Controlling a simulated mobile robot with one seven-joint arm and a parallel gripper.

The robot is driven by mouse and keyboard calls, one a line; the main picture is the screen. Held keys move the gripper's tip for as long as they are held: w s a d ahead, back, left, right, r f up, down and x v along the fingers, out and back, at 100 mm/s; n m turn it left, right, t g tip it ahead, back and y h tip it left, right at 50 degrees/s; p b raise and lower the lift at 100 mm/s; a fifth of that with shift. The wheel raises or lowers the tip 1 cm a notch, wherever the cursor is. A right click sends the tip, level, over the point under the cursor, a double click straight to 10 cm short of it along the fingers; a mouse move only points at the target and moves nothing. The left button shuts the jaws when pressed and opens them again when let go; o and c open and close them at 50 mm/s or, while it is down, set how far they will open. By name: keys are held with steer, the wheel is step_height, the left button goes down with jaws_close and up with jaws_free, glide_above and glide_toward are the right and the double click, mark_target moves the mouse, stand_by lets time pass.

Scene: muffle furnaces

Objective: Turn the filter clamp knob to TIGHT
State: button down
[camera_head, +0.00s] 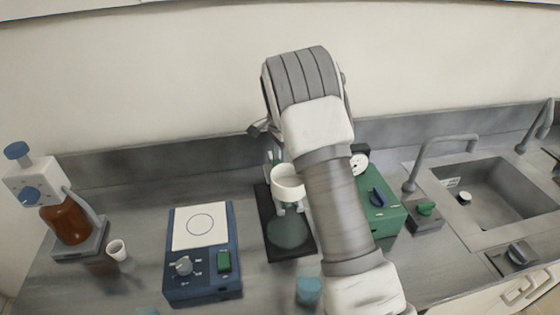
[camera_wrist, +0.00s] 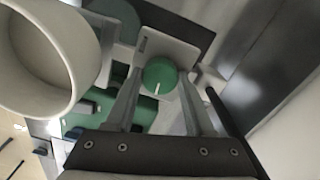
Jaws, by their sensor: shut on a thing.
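In the wrist view a round green knob (camera_wrist: 159,74) with a short white line sits on a pale grey clamp block. The line points toward the bottom of the picture. My gripper (camera_wrist: 160,80) has one finger on each side of the knob and is shut on it. No TIGHT marking can be read. The white filter cup (camera_head: 288,183) stands over a dark base in the head view, and its wide rim fills the left of the wrist view (camera_wrist: 78,60). In the head view my arm hides the knob and most of my gripper.
A blue hotplate (camera_head: 203,290) and a stand with a brown bottle (camera_head: 66,222) are at left. A green box with a blue knob (camera_head: 378,212) is right of the arm. The sink (camera_head: 490,195) is farther right. A blue-tinted beaker (camera_head: 309,290) stands in front.

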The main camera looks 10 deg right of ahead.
stand_by(0.4)
steer(key=shift+c, duration=1.3)
jaws_free()
step_height(320, 180, up, 18)
steer(key=shift+f, duration=0.25)
